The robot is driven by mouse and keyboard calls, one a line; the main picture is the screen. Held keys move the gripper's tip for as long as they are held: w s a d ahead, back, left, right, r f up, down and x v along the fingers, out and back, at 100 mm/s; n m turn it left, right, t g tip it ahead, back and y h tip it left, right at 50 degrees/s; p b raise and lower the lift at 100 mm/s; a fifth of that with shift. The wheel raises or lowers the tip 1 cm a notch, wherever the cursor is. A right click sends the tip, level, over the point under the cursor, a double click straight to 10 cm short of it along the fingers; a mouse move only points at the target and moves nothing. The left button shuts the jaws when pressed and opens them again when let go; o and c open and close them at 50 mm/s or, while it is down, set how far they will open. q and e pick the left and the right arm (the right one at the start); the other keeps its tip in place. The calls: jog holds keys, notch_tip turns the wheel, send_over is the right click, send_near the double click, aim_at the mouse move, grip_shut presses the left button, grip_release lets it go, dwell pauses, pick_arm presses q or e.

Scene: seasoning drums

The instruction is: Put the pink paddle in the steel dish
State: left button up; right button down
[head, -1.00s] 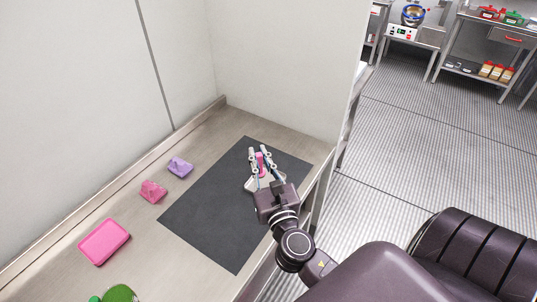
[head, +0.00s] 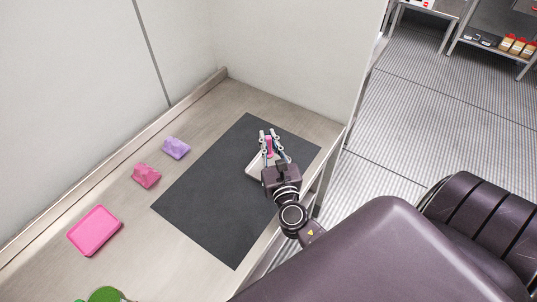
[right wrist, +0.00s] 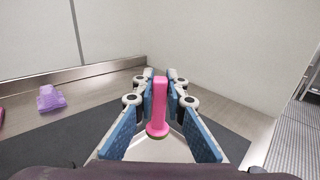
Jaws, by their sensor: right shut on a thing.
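The pink paddle (head: 269,146) is upright between the fingers of my right gripper (head: 268,134), which is shut on it. In the right wrist view the paddle (right wrist: 159,104) stands between the blue finger pads of the right gripper (right wrist: 159,80). The pale steel dish (head: 254,164) lies on the dark mat, below and beside the gripper in the head view. My left gripper is not in view.
The dark mat (head: 215,190) is mostly bare. Left of it are a purple block (head: 176,148), a pink block (head: 146,175), a pink tray (head: 95,231) and a green object (head: 106,295) at the bottom edge. Walls (head: 285,60) bound the counter at the back.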

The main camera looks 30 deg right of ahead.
aim_at(269, 155)
notch_tip(269, 155, down, 3)
jog(key=shift+r, duration=0.1)
notch_tip(269, 155, down, 3)
jog(key=shift+f+b, duration=0.15)
jog(key=shift+b, duration=0.45)
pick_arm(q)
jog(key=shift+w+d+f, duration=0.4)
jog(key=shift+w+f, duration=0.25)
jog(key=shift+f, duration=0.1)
pick_arm(e)
jog(key=shift+f, duration=0.1)
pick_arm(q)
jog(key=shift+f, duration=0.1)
pick_arm(e)
jog(key=shift+f, duration=0.15)
jog(key=c, duration=2)
grip_release()
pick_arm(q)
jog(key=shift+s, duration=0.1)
pick_arm(e)
jog(key=shift+o, duration=0.2)
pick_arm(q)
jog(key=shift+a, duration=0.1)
